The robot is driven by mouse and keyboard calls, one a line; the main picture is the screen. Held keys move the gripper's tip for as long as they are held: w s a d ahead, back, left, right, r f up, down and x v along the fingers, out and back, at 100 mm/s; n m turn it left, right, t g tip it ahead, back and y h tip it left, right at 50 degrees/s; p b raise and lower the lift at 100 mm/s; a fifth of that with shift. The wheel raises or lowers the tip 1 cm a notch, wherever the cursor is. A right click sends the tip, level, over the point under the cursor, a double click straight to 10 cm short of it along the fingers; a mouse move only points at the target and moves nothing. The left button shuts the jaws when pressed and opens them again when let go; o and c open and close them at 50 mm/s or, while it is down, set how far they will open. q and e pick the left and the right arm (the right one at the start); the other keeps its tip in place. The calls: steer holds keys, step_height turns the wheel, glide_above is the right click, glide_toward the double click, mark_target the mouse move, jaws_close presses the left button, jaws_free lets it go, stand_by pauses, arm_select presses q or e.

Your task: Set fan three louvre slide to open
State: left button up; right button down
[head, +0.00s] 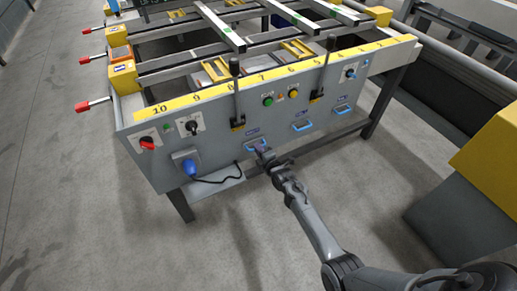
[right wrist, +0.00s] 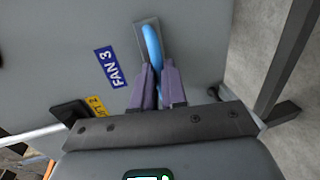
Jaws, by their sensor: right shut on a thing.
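The fan three louvre slide has a blue handle (head: 250,146) on the grey front panel of the table, the leftmost of three blue-handled slides. In the right wrist view the blue handle (right wrist: 152,42) stands in front of a grey plate, beside a blue FAN 3 label (right wrist: 109,67). My right gripper (head: 262,151) is at this handle, and its purple fingers (right wrist: 157,88) are shut on it. The fingers hide the handle's near end. My left gripper is not in view.
Two similar blue-handled slides (head: 302,125) (head: 343,109) sit to the right on the panel. A blue plug (head: 186,164) with a dark cable is at left. Black levers (head: 236,98) rise along the panel. The floor in front is clear.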

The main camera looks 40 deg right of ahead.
steer(key=f+p+v, duration=0.1)
steer(key=p+v, duration=0.4)
steer(key=v, duration=0.2)
steer(key=shift+s+f+p, duration=0.25)
steer(key=shift+s+p, duration=0.1)
steer(key=shift+p, duration=0.05)
steer(key=c, duration=1.2)
jaws_free()
steer(key=shift+o, duration=0.2)
